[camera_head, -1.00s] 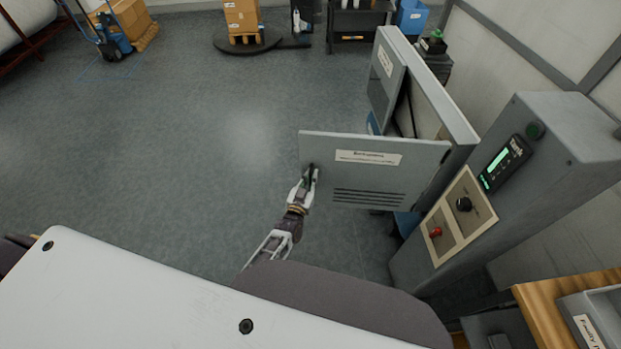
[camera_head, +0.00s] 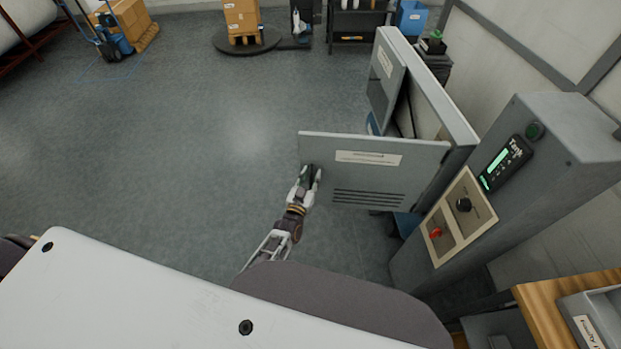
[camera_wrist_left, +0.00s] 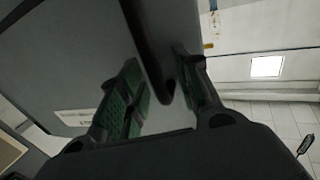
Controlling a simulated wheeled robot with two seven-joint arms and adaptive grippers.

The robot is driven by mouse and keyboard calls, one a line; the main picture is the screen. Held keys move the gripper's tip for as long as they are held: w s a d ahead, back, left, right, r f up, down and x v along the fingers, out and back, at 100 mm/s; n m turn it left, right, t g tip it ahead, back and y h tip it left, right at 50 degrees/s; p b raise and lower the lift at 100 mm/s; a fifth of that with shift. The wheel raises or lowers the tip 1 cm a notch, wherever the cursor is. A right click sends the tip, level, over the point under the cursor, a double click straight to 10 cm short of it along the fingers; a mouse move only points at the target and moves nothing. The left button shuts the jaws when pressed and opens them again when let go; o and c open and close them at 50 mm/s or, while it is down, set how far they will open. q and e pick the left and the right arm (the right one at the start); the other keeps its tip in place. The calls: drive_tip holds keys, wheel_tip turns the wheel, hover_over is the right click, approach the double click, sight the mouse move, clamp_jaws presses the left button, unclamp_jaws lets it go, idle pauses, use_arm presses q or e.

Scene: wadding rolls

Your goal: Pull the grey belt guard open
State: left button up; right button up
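The grey belt guard (camera_head: 375,178) is a flat door panel with a white label and vent slots. It stands swung out from the machine, its right edge by the grey housing and its left edge out over the floor. In the left wrist view the green-padded fingers of the gripper (camera_wrist_left: 158,95) are apart. A dark bar handle (camera_wrist_left: 150,45) on the guard (camera_wrist_left: 60,65) reaches between them, with gaps visible beside it. My right gripper is not in view.
A grey control cabinet (camera_head: 540,165) with a display, black knob and red knob stands right of the guard. A wooden table (camera_head: 550,315) is at the lower right. The floor (camera_head: 200,130) left of the guard is clear.

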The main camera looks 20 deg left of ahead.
sight(314, 153)
use_arm(q)
drive_tip(key=shift+r, duration=4.7)
drive_tip(key=shift+f, duration=0.1)
